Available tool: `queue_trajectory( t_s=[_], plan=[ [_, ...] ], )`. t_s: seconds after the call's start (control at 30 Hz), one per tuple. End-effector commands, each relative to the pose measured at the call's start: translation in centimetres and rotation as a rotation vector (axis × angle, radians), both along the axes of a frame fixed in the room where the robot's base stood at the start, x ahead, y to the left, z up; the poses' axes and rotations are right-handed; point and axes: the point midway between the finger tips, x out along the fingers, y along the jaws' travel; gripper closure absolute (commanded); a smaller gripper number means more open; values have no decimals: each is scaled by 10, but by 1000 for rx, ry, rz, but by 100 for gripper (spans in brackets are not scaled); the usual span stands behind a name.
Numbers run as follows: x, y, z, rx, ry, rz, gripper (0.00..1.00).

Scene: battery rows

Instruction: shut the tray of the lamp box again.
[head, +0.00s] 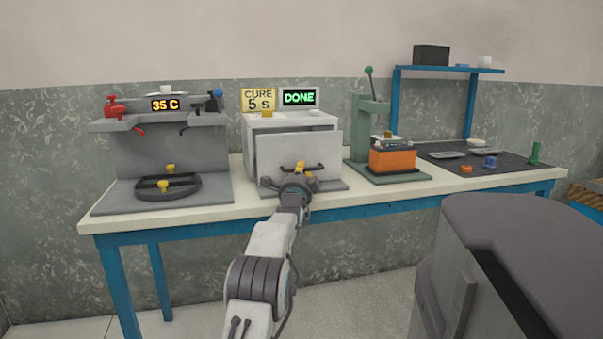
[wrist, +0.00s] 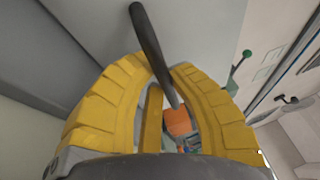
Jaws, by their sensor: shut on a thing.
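The lamp box (head: 262,124) is a pale grey case on the bench, with a "CURE 5 s" sign and a green "DONE" display on top. Its tray (head: 325,150) has a flat grey front panel that stands out from the case, with a dark gap behind its upper edge. My gripper (head: 301,169) is at the dark bar handle (head: 318,166) on this panel. In the wrist view, the yellow fingers of my gripper (wrist: 160,68) are shut on the handle (wrist: 147,32), which passes between them. The inside of the tray is hidden by the panel.
A grey stand (head: 160,195) with a "35 C" display is on the left. A green press (head: 362,130) with an orange block (head: 392,160) stands close on the right. A dark mat (head: 510,170) with small parts lies further right. A blue shelf (head: 450,69) is behind.

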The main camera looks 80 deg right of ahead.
Motion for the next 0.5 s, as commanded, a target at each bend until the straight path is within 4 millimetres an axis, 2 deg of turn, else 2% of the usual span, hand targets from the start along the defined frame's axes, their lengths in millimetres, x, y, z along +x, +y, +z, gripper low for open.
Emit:
queue_trajectory(
  t_s=[0.13, 0.17, 0.43, 0.5],
  plan=[
    [1, 0, 0, 0, 2, 1, 100],
    [1, 0, 0, 0, 2, 1, 80],
    [0, 0, 0, 0, 1, 0, 56],
    [0, 0, 0, 0, 1, 0, 55]
  ],
)
